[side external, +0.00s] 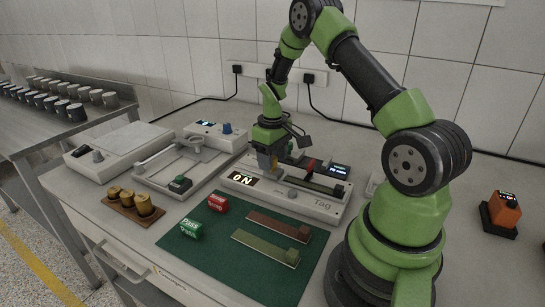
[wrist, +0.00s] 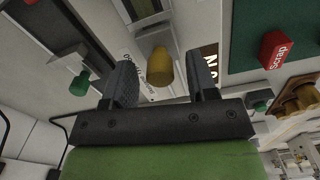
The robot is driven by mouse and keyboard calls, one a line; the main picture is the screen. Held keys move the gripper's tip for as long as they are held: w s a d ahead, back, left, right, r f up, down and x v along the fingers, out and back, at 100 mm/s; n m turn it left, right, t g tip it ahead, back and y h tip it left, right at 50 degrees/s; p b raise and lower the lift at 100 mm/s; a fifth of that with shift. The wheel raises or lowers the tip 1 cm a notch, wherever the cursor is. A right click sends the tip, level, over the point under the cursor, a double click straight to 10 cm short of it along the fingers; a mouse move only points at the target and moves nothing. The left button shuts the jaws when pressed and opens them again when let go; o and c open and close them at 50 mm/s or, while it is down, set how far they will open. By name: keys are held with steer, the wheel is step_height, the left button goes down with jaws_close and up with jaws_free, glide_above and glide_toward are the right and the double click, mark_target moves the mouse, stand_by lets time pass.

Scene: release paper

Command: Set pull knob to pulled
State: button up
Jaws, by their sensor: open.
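A yellow knob (wrist: 159,67), which appears to be the pull knob, stands out from the pale machine (side external: 318,206) with the "ON" sign (side external: 243,180). In the wrist view it lies between my two fingers, with a gap on each side. My gripper (wrist: 163,80) is open around the knob and holds nothing. In the side view my gripper (side external: 267,163) points down at the machine's left part, close above the sign. There the fingers largely hide the knob, so its pulled or pushed state cannot be told.
A green mat (side external: 208,267) carries a red block (side external: 218,202), a green block (side external: 191,229) and two strips. Brass knobs (side external: 132,203) stand on a wooden base at left. Other pale devices (side external: 118,150) stand behind. An orange device (side external: 503,211) is at far right.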

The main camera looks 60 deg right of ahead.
jaws_close()
steer(key=shift+w, duration=4.25)
jaws_free()
step_height(320, 180, up, 10)
